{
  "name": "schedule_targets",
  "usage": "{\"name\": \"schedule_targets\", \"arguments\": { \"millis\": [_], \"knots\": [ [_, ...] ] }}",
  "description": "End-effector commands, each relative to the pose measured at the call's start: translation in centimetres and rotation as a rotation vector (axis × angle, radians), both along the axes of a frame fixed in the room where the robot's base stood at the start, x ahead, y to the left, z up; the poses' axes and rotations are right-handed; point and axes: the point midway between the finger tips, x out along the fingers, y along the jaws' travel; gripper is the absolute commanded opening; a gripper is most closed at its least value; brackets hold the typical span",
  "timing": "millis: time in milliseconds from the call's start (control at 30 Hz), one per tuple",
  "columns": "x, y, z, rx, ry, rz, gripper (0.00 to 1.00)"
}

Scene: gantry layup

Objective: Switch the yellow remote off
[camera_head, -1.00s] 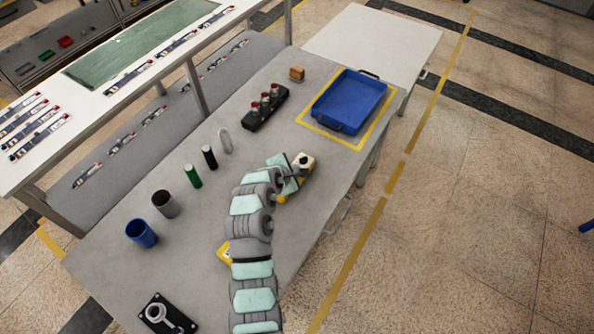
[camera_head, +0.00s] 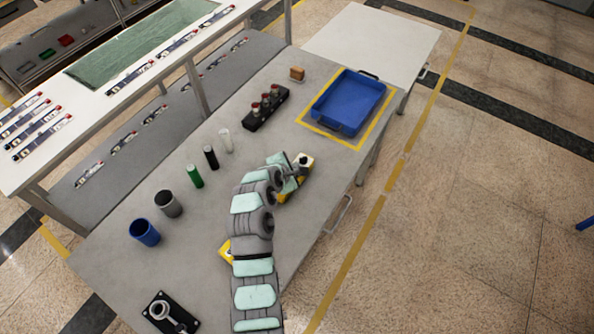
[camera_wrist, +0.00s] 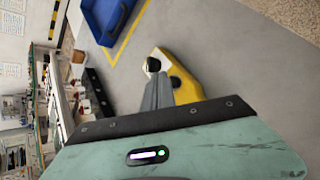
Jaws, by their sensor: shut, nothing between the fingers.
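The yellow remote (camera_head: 284,196) lies on the grey bench beneath the end of my arm, partly hidden by it. In the wrist view the yellow remote (camera_wrist: 184,82) has a pale end with a black round knob. My gripper (camera_wrist: 157,80) is shut and empty, its fingertips over the remote close to the knob; I cannot tell whether they touch. In the head view my gripper (camera_head: 296,170) is small and over the remote's far end.
A blue tray (camera_head: 347,105) sits in a yellow outline at the back right. A black rack (camera_head: 263,112), several cylinders and a blue cup (camera_head: 144,232) stand left of my arm. Another yellow item (camera_head: 225,251) is partly hidden by my arm. Bare bench lies right of the remote.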

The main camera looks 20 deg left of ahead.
Motion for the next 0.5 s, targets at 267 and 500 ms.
{"name": "schedule_targets", "arguments": {
  "millis": [267,500],
  "knots": [
    [0.0,0.0,2.3,-0.001,0.000,0.001,0.00],
    [0.0,0.0,4.4,-0.001,-0.001,0.000,0.00]
  ]
}}
